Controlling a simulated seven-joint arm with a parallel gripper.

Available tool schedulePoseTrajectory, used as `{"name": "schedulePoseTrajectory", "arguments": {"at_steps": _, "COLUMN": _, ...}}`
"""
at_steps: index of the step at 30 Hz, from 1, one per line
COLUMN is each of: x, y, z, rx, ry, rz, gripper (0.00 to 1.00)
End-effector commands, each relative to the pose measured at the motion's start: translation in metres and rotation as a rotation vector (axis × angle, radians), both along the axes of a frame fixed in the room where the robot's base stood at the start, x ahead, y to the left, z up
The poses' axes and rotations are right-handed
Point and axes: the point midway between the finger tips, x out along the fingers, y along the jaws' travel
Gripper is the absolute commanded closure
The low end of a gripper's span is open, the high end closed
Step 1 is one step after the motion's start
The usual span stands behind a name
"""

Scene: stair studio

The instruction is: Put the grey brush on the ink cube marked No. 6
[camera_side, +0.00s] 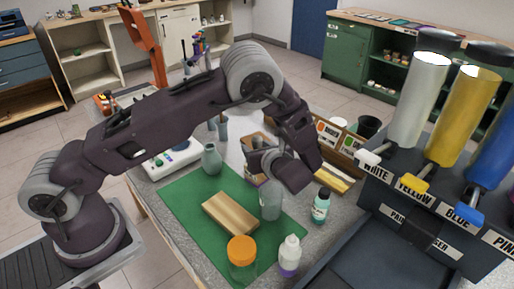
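My gripper (268,163) is at the end of my dark arm, low over the back right of the green mat (185,200). Its fingers are not clear, so I cannot tell whether it is open or holds anything. A greyish translucent cup (270,203) stands just below it on the mat. I cannot pick out a grey brush or a cube marked No. 6. A small box (257,141) is partly hidden behind my gripper. A slim grey-blue object (222,128) stands behind the mat, too small to identify.
A wooden block (229,214), an orange-lidded jar (242,262), a white bottle (289,255) and a teal bottle (321,206) stand in front. A grey-green vase (211,159) is at left. A paint dispenser (425,215) fills the right. The mat's left side is clear.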

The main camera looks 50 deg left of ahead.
Motion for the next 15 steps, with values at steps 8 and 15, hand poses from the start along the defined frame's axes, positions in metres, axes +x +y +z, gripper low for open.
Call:
{"name": "schedulePoseTrajectory", "arguments": {"at_steps": 8, "x": -0.002, "y": -0.007, "z": 0.005, "rx": -0.002, "ry": -0.002, "rz": -0.002, "gripper": 0.54}}
{"name": "schedulePoseTrajectory", "arguments": {"at_steps": 15, "x": -0.020, "y": -0.050, "z": 0.025, "rx": -0.001, "ry": -0.001, "rz": -0.004, "gripper": 0.54}}
